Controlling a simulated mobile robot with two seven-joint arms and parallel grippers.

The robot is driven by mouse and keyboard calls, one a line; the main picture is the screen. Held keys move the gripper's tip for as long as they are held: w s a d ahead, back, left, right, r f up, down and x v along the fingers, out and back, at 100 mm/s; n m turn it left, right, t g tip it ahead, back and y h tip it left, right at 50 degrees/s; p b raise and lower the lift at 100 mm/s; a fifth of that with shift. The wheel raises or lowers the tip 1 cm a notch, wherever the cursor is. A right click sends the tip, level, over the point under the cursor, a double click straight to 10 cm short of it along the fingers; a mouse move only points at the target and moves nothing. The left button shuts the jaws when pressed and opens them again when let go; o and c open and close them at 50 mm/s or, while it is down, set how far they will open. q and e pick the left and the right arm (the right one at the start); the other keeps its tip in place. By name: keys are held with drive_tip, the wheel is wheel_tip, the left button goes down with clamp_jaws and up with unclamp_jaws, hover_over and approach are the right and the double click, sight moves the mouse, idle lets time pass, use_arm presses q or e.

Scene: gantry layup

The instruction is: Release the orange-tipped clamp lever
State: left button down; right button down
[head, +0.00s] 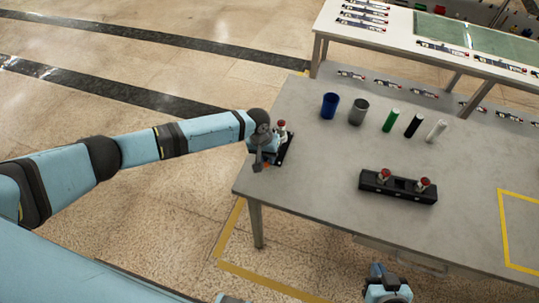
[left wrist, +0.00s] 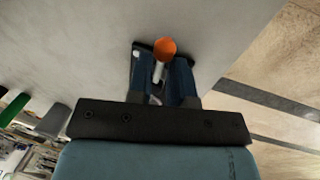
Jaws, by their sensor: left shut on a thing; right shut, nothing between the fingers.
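The orange-tipped clamp lever (left wrist: 166,47) shows in the left wrist view as an orange ball on a pale stem. My left gripper (left wrist: 162,72) is shut on the lever, with its blue fingers on either side of the stem. In the head view my left gripper (head: 263,160) is at the table's left corner, over a dark clamp base (head: 287,150) with a red-topped part (head: 282,125). The gripper hides most of the lever there. My right gripper (head: 385,280) is at the bottom of the head view, shut and empty, away from the clamp.
The grey table (head: 310,180) holds a blue cup (head: 329,105), a grey cup (head: 358,111), and green, black and white cylinders behind. A black fixture (head: 397,187) with two red-topped parts sits at centre right. The tabletop between is clear.

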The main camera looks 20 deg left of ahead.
use_arm(q)
drive_tip(key=shift+a+m, duration=0.1)
drive_tip(key=shift+m, duration=0.2)
drive_tip(key=c, duration=1)
unclamp_jaws()
drive_tip(key=shift+c, duration=0.2)
drive_tip(key=shift+r, duration=0.15)
wheel_tip(320, 180, up, 13)
drive_tip(key=a+b, duration=0.1)
drive_tip(key=a, duration=0.1)
drive_tip(key=shift+a+r, duration=0.15)
drive_tip(key=shift+a, duration=0.2)
